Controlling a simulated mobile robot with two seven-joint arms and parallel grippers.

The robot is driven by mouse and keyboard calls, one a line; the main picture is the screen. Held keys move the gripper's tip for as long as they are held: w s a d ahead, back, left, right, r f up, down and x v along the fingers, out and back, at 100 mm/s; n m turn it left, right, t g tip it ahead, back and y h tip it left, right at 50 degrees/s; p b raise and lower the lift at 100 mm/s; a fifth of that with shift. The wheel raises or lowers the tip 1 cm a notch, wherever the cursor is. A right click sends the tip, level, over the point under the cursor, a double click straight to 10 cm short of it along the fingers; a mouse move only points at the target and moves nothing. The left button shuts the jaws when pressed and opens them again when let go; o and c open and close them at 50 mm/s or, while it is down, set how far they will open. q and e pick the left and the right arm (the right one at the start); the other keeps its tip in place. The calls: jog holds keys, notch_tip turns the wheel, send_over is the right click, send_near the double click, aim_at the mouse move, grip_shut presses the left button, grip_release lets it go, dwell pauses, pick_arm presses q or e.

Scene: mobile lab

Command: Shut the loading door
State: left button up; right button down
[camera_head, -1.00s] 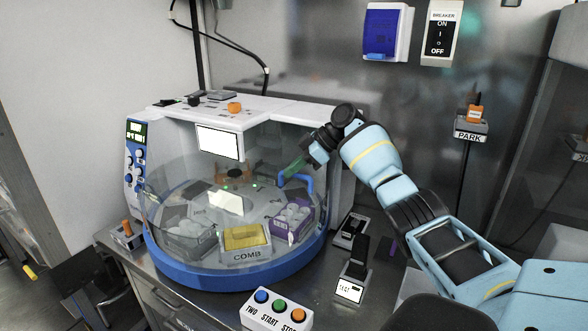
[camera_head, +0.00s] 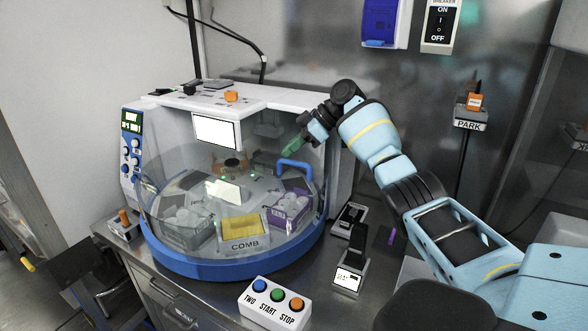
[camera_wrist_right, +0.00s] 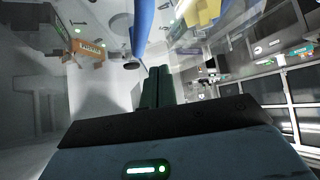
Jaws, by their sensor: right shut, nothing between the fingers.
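The loading door is a clear curved panel (camera_head: 175,200) around the front of a white machine (camera_head: 262,104) with a round blue base (camera_head: 215,267). Its blue handle (camera_head: 295,164) stands at the right of the panel. My right gripper (camera_head: 291,145) has green fingers, shut and empty, just above the handle and apart from it in the picture. In the right wrist view the closed fingers (camera_wrist_right: 157,84) point toward the blue handle (camera_wrist_right: 141,30). How far the door stands open is hard to tell through the clear panel. My left gripper is not in view.
Inside are a purple rack (camera_head: 287,212), a grey rack (camera_head: 187,229) and a yellow block (camera_head: 240,225). A button box (camera_head: 274,305) stands in front. Two small devices (camera_head: 350,268) (camera_head: 348,218) sit right of the base. A PARK holder (camera_head: 470,121) is at the back right.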

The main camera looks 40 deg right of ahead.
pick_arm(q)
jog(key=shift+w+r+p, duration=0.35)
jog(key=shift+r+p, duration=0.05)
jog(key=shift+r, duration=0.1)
pick_arm(e)
jog(key=s+a+r, duration=0.2)
jog(key=s+a, duration=0.8)
jog(key=s, duration=0.2)
jog(key=shift+s+r, duration=0.15)
jog(key=shift+s, duration=0.15)
